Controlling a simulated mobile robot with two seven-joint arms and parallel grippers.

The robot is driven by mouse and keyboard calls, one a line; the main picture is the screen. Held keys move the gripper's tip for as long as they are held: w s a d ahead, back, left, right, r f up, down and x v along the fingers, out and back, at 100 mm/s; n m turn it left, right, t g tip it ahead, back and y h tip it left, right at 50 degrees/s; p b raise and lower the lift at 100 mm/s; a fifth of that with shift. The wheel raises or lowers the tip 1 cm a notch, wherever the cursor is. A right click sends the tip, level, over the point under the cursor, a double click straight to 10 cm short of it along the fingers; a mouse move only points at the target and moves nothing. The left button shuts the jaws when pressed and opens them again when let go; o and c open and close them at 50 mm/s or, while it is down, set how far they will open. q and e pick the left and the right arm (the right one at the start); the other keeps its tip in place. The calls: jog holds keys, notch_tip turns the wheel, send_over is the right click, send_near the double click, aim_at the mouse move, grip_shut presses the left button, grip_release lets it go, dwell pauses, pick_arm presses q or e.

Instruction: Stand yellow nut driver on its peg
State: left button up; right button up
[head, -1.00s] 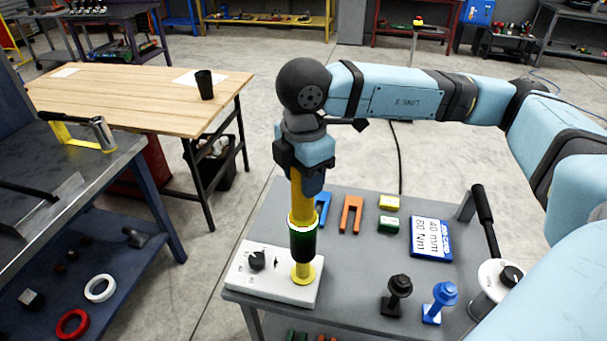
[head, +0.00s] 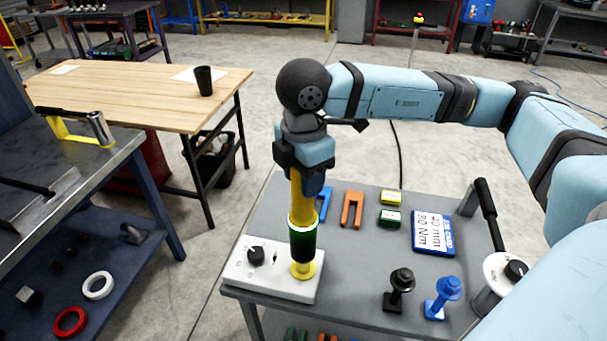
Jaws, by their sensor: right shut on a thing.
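The yellow nut driver (head: 303,205) is upright in my right gripper (head: 303,190), which is shut on its upper part. It has a white ring and a dark green and black lower section. Its lower end is directly above or around the yellow peg (head: 303,268), whose round base shows on the white box (head: 262,280). I cannot tell how far the driver is down over the peg. My left gripper is not in view.
Orange (head: 352,209) and blue (head: 324,200) fork-shaped pieces, small yellow and green blocks, a blue sign (head: 433,232) and a black-handled lever (head: 488,215) are to the right.

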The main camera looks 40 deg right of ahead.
aim_at(303, 201)
jog(key=shift+f+b, duration=1.15)
jog(key=shift+f, duration=0.25)
jog(key=shift+f+b, duration=1.5)
jog(key=shift+b, duration=0.1)
jog(key=o, duration=1.6)
